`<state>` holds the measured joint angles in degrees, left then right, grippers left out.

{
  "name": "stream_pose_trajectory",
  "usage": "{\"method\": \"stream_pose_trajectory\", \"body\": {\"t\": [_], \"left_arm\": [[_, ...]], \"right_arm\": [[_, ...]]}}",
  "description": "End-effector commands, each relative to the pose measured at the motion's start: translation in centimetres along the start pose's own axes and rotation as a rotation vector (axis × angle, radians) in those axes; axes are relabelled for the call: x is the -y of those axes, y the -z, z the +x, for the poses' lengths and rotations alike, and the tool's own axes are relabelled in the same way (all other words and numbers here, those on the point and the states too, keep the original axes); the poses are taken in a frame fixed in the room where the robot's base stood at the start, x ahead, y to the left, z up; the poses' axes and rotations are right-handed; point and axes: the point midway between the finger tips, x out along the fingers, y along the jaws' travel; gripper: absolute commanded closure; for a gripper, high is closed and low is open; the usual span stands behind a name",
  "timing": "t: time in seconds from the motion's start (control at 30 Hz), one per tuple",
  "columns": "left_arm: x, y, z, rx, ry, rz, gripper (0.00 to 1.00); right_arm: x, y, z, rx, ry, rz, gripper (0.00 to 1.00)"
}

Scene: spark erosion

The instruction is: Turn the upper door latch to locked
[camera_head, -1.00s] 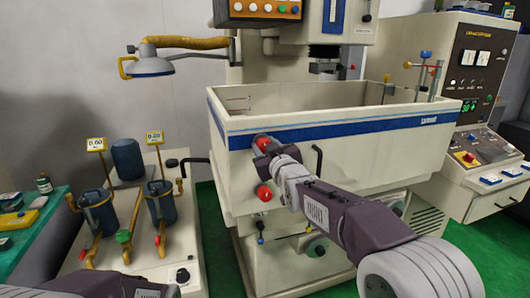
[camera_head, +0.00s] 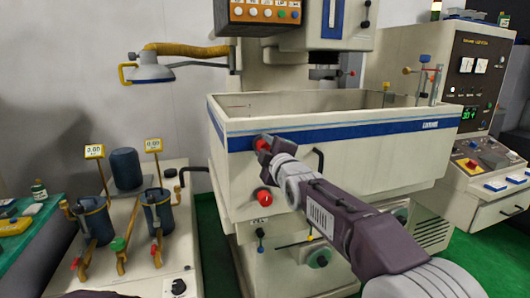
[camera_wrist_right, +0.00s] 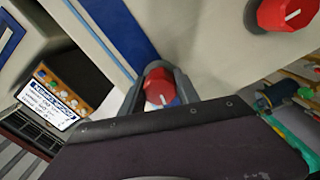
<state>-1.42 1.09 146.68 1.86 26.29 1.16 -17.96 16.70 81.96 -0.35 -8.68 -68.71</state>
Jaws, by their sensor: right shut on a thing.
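The upper door latch is a red knob (camera_head: 261,142) on the front left of the cream machine tank (camera_head: 350,160), just at the blue stripe. My right gripper (camera_head: 266,150) reaches it from the front and covers part of it. In the right wrist view the upper latch (camera_wrist_right: 159,88) sits between the two grey fingers of the right gripper (camera_wrist_right: 160,84), which are shut on it. A white mark shows on its face. The lower red latch (camera_head: 264,196) is below and free; it also shows in the right wrist view (camera_wrist_right: 284,13). My left gripper is out of view.
A black handle (camera_head: 319,160) stands on the tank front, just right of my right gripper. A bench with pumps and gauges (camera_head: 158,210) is at the left. A control cabinet (camera_head: 478,100) stands at the right.

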Motion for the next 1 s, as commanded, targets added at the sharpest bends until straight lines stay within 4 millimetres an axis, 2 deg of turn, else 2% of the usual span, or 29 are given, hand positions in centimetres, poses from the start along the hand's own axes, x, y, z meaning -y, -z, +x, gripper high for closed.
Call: {"method": "stream_pose_trajectory", "body": {"t": [0.4,1.0], "left_arm": [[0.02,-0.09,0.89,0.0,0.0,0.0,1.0],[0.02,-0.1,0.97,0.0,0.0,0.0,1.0]], "right_arm": [[0.11,-0.02,0.01,0.0,0.001,-0.191,1.0],[0.06,-0.01,0.01,0.0,0.002,-0.226,1.0]]}}
